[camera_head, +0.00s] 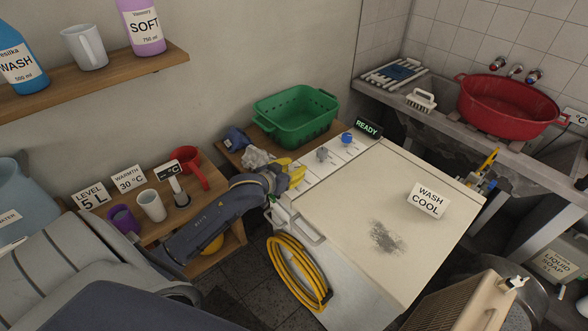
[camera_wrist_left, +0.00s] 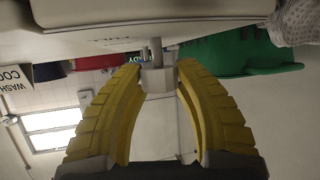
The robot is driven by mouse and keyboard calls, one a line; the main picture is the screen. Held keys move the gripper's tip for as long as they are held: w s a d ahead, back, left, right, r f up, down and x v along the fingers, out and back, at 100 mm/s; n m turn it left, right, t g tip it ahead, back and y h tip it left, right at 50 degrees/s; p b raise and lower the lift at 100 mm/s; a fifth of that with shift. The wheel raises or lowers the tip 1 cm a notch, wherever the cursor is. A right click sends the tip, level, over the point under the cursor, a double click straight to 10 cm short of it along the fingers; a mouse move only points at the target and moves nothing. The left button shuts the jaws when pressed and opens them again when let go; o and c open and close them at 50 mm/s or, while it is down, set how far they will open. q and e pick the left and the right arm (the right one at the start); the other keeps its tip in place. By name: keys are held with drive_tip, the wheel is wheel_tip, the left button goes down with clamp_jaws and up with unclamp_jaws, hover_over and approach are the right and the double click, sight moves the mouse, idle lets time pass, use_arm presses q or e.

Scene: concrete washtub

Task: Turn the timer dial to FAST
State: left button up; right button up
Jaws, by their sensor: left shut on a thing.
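The timer dial's panel is the narrow white strip (camera_head: 334,158) along the washing machine's back edge. A grey dial (camera_head: 322,154) and a blue knob (camera_head: 347,138) stand on it. My left gripper (camera_head: 297,174), with yellow fingers, is at the panel's near-left end. In the left wrist view, my left gripper (camera_wrist_left: 160,75) has its curved fingertips on either side of a pale grey, block-like dial (camera_wrist_left: 155,80) and is shut on it. In the head view the fingers hide this dial. I cannot read its pointer or any FAST mark. My right gripper is not in view.
A green basket (camera_head: 296,117) stands behind the panel, with a READY display (camera_head: 367,128) at its far end. The machine's lid (camera_head: 370,205) carries a WASH COOL card (camera_head: 428,201). A red mug (camera_head: 188,166) stands left of my arm.

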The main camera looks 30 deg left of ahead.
use_arm(q)
drive_tip(key=shift+a, duration=0.1)
drive_tip(key=shift+w+d+m+g+h, duration=0.15)
drive_tip(key=shift+m+g+h, duration=0.25)
drive_tip(key=shift+m+h, duration=1.65)
drive_tip(key=shift+d+h, duration=0.1)
drive_tip(key=shift+h, duration=0.25)
drive_tip(key=shift+m, duration=0.25)
drive_tip(key=o, duration=1.2)
drive_tip(key=shift+g, duration=0.3)
drive_tip(key=shift+s+a, duration=0.2)
